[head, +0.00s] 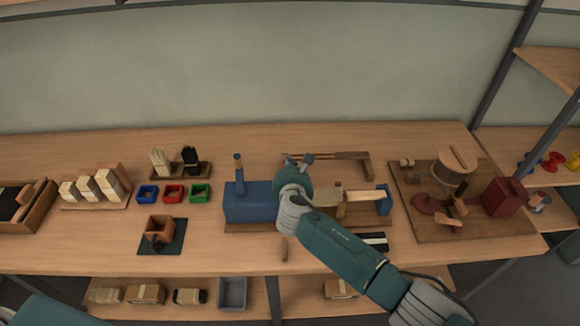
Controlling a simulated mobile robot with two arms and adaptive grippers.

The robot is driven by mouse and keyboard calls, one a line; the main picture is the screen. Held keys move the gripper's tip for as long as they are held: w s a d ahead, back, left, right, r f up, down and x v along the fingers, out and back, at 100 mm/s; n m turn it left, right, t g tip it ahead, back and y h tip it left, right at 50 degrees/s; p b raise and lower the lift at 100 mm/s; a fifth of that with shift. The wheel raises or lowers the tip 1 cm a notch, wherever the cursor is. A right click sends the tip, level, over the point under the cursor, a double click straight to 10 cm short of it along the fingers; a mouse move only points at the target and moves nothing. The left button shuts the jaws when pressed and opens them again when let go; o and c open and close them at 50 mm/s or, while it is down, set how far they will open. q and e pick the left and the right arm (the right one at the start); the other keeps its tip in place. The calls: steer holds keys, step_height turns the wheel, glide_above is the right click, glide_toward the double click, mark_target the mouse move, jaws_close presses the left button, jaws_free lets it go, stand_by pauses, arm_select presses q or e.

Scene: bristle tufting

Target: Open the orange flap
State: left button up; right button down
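I cannot make out a clearly orange flap in the head view. An orange-brown open box (158,226) stands on a dark green mat (176,244) at the left front of the table. A blue machine (248,204) with an upright handle sits mid-table, on a wooden base. My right arm reaches in from the lower right, and my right gripper (297,161) is above the machine's right end, hiding part of it. Its fingers are small and seen from behind, so their opening is unclear. My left gripper is out of view.
Blue, red and green trays (173,194) stand left of the machine. A wooden rack (345,156) lies behind the gripper. The table is clear between the mat and the machine.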

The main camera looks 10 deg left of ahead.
steer(key=v, duration=1.2)
steer(key=s+d+f+n+g+h, duration=0.1)
steer(key=s+d+f+n+g, duration=0.25)
steer(key=s+d+n, duration=0.75)
steer(key=s+d+f+n+g+h, duration=0.1)
steer(key=s+d+f+n+g, duration=0.25)
steer(key=s+d+n, duration=0.75)
steer(key=s+d+f+n+g+h, duration=0.2)
steer(key=s+d+f+n, duration=0.2)
steer(key=s+d+n, duration=0.65)
step_height(320, 180, down, 31)
steer(key=n+g+b, duration=0.2)
steer(key=n+b, duration=0.1)
steer(key=b, duration=0.1)
arm_select(q)
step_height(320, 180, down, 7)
steer(key=b, duration=0.3)
arm_select(e)
steer(key=s+d+f, duration=0.2)
steer(key=s+f, duration=0.7)
steer(key=s+d+f+g, duration=0.1)
steer(key=s+f, duration=0.8)
steer(key=f, duration=0.1)
steer(key=shift+d, duration=0.4)
